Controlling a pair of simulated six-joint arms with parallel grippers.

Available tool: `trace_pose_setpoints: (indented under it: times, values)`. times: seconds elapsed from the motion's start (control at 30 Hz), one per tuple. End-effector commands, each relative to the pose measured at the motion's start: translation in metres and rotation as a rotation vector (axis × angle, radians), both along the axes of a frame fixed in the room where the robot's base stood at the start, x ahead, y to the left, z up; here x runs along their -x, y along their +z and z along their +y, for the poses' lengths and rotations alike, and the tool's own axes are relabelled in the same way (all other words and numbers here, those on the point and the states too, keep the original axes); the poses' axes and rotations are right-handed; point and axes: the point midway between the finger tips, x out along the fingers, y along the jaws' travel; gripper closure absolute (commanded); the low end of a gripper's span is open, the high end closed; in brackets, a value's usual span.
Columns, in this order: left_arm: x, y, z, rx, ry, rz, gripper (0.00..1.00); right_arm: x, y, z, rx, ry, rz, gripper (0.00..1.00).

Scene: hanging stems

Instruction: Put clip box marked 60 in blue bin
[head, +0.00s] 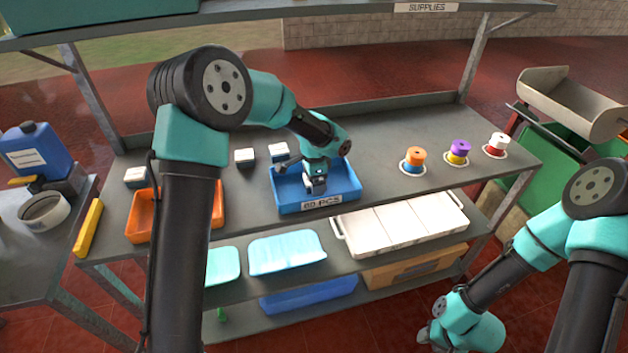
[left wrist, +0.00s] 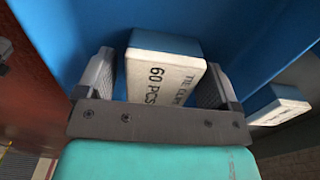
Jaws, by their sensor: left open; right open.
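The clip box marked 60 PCS (left wrist: 165,72) has a pale labelled top and blue sides. In the left wrist view it sits between the two fingers of my left gripper (left wrist: 160,88), with gaps beside it. The blue bin (head: 285,208) stands on the bench and has a 60 PCS label on its front. My left gripper (head: 315,184) is open, pointing down inside the bin; in the head view it mostly hides the box. The blue bin wall (left wrist: 255,35) fills the background in the left wrist view. My right gripper (head: 428,336) is open and low at the right, away from the bench.
An orange bin (head: 143,222) is left of the blue bin. Coloured spools (head: 414,160) stand at the right. The bench between bin and spools is clear.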

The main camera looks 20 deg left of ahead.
Motion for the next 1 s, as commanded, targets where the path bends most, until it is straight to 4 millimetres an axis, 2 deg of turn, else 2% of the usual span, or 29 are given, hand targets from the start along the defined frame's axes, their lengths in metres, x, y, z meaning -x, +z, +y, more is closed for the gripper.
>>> trace_pose_setpoints:
  times: [0.27, 0.73, 0.87, 1.0]
  values:
    - [-0.001, 0.022, 0.000, 0.000, 0.000, -0.004, 0.13, 0.000, 0.000, 0.000, 0.000, 0.000, 0.000, 0.57]
    - [-0.001, 0.105, 0.000, 0.001, 0.000, -0.004, 0.13, 0.000, 0.000, 0.000, 0.000, 0.000, 0.000, 0.57]
    - [0.000, 0.118, 0.000, 0.001, 0.000, -0.002, 0.13, 0.000, 0.000, 0.000, 0.000, 0.000, 0.000, 0.57]
    - [0.000, 0.123, 0.000, 0.001, 0.000, -0.001, 0.13, 0.000, 0.000, 0.000, 0.000, 0.000, 0.000, 0.57]
